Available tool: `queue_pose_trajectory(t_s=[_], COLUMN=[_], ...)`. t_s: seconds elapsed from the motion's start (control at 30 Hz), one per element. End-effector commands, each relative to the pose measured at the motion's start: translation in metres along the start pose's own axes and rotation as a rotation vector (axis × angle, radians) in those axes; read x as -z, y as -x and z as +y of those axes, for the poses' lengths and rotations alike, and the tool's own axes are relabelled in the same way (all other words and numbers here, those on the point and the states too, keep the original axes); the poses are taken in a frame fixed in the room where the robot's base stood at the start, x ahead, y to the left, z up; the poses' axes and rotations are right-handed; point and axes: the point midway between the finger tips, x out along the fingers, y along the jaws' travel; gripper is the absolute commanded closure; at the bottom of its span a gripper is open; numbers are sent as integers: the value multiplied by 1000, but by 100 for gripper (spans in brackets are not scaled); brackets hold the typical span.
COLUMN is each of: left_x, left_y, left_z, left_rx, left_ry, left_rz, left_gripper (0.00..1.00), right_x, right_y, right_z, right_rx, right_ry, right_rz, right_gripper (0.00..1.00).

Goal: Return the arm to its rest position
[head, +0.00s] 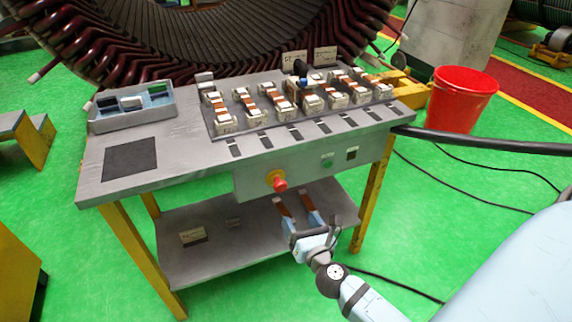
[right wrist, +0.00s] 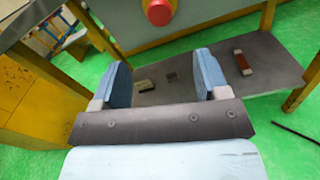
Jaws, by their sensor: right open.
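My right gripper (head: 297,212) is in front of the workbench (head: 185,160), below its tabletop and before its lower shelf. It is open, and its two blue fingers (right wrist: 160,80) stand wide apart with nothing between them in the right wrist view. My right arm (head: 365,298) reaches in from the lower right. My left gripper is not in view.
The red button (head: 279,181) is on the bench front, above my gripper; it also shows in the wrist view (right wrist: 158,10). Several orange-banded pieces (head: 270,93) stand on the bench. A red bucket (head: 462,98) stands right. Cables (head: 470,165) cross the green floor.

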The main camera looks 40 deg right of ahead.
Motion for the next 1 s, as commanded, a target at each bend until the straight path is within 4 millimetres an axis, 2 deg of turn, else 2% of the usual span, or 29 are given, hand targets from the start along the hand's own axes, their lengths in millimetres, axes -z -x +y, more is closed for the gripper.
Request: queue_pose_trajectory(t_s=[0.23, 0.37, 0.47, 0.6, 0.7, 0.8, 1.0], left_x=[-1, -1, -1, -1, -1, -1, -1], left_y=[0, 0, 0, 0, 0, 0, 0], left_z=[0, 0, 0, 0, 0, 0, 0], left_rx=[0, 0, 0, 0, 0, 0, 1], left_ry=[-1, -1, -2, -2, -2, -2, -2], left_rz=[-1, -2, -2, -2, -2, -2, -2], left_gripper=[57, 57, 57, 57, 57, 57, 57], right_x=[0, -1, 1, 16, 33, 49, 73], right_y=[0, 9, 24, 58, 83, 104, 134], right_z=[1, 16, 43, 85, 105, 114, 114], right_rx=[-5, -75, -197, -410, -553, -670, -861], right_ry=[15, 222, 596, 1295, 1783, 2191, 2799], right_rz=[-1, -17, -58, -171, -281, -395, -606], right_gripper=[32, 32, 32, 32, 32, 32, 32])
